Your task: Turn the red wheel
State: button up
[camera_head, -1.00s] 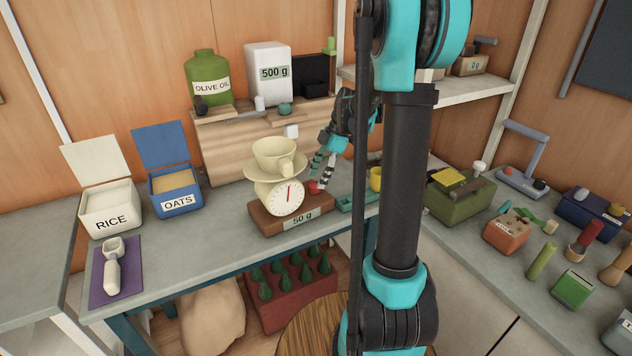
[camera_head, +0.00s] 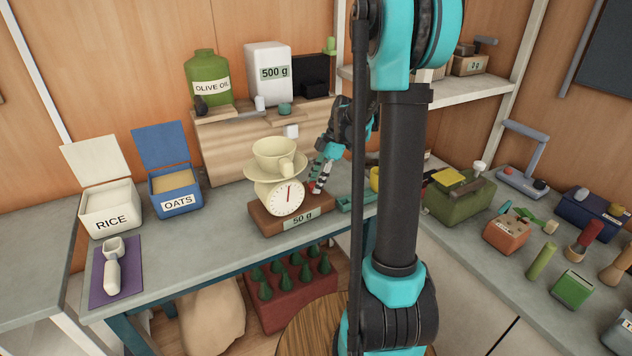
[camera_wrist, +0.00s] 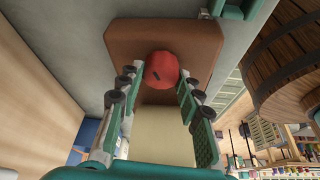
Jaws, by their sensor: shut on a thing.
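The red wheel (camera_wrist: 161,70) is a round red knob with a short dark mark on its face. It sits at the side of the brown base (camera_head: 262,214) of a cream dial scale (camera_head: 287,197). My gripper (camera_wrist: 158,84) has one finger on each side of the wheel and is shut on it. In the head view, my gripper (camera_head: 317,183) is at the right of the scale and covers most of the wheel. The dial's red needle points about straight up. A label on the base reads 50 g.
A teal tray (camera_head: 352,204) and a yellow cup (camera_head: 375,179) are to the right. The rice box (camera_head: 110,212) and oats box (camera_head: 180,203) stand left, with clear bench between.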

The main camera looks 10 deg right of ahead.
jog(key=shift+m, duration=0.3)
jog(key=shift+s+m+t, duration=0.1)
jog(key=shift+m+t, duration=0.5)
jog(key=shift+m, duration=0.8)
jog(key=shift+m+t, duration=0.6)
jog(key=shift+m, duration=0.8)
jog(key=shift+h, duration=0.3)
jog(key=o, duration=1.2)
jog(key=shift+c, duration=0.2)
jog(key=v, duration=1.2)
